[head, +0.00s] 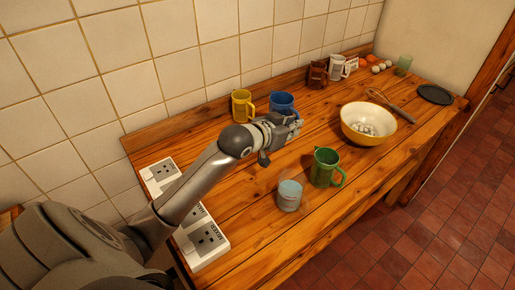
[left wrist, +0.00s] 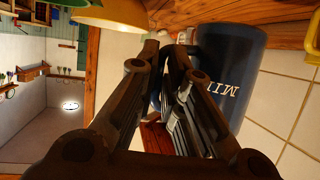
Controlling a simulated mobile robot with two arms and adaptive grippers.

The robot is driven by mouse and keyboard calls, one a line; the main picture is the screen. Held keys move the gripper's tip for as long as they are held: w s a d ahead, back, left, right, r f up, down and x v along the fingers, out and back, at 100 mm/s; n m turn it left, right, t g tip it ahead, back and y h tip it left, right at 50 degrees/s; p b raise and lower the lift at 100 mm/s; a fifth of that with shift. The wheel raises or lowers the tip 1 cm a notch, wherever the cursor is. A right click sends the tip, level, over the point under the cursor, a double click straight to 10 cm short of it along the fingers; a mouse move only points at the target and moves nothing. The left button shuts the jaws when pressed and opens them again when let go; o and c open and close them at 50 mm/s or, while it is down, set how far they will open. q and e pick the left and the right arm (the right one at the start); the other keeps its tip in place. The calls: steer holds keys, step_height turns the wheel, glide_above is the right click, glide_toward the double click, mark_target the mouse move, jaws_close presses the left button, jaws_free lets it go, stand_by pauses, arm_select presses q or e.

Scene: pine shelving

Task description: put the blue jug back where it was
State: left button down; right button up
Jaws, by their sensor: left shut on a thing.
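The blue jug (head: 282,103) is upright at the back of the wooden worktop, just right of the yellow jug (head: 242,106). My left gripper (head: 294,126) is at its front right side, shut on it. In the left wrist view the blue jug (left wrist: 232,65) shows pale lettering and lies beside and behind the fingers (left wrist: 172,52). The gripped part, seemingly the handle, is mostly hidden by the fingers. My arm hides the jug's lower part in the head view, so I cannot tell whether its base touches the wood. My right gripper is not in view.
A green jug (head: 325,168) and a pale blue cup (head: 289,195) stand in front. A cream and yellow bowl (head: 368,135) is to the right. Brown (head: 317,75) and white (head: 337,67) jugs stand further back. White sockets (head: 206,240) lie at the near left.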

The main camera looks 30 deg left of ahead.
arm_select(q)
steer(key=f, duration=0.5)
steer(key=f+p, duration=0.1)
steer(key=f, duration=0.4)
steer(key=shift+d, duration=0.2)
steer(key=shift+f, duration=0.1)
steer(key=c, duration=2)
jaws_free()
steer(key=shift+f, duration=0.1)
steer(key=o, duration=0.5)
steer(key=shift+c, duration=0.2)
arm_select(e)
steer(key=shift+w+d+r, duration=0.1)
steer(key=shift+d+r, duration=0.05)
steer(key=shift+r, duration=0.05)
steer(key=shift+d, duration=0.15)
